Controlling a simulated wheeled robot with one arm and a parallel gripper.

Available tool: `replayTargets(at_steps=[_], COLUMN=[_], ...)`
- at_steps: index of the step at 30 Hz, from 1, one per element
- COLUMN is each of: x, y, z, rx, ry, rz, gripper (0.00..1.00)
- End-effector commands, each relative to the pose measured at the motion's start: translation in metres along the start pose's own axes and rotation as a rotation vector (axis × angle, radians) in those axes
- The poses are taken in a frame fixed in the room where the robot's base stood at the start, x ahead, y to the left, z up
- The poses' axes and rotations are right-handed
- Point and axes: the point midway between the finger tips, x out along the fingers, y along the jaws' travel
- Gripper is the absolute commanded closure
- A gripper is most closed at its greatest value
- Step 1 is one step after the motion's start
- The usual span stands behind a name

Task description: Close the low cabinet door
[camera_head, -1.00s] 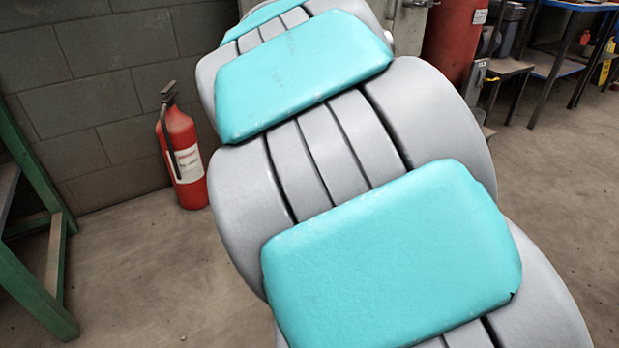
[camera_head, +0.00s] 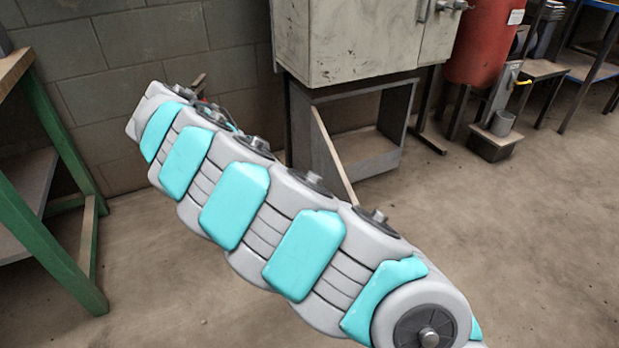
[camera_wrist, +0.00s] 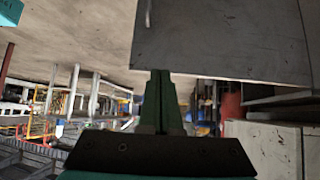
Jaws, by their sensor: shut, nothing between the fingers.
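The low cabinet (camera_head: 397,112) is a grey metal box on the floor below a larger beige cabinet. Its front is open, and its door (camera_head: 334,158) stands swung out toward me at the left side, seen nearly edge-on. My arm crosses in front and hides the door's lower left part. My gripper is hidden in the head view. In the wrist view my gripper (camera_wrist: 161,75) is shut and empty. There a dark grey panel (camera_wrist: 225,40) with a small handle, which looks like the door, lies just beyond the fingertips. I cannot tell whether they touch it.
The beige cabinet (camera_head: 350,40) hangs above. A green-legged table (camera_head: 62,215) stands at the left, and a red tank (camera_head: 483,45) stands at the right. Open concrete floor (camera_head: 510,230) lies at the right and front.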

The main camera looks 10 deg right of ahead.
Motion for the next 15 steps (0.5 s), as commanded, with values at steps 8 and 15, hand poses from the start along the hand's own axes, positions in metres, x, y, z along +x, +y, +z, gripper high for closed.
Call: replayTargets(at_steps=[8,15], x=[0.04,0.083], y=[0.002,0.002], z=[-0.003,-0.002], rx=[0.001,0.0], ry=[0.005,0.003], rz=[0.007,0.006], gripper=[1.0,1.0])
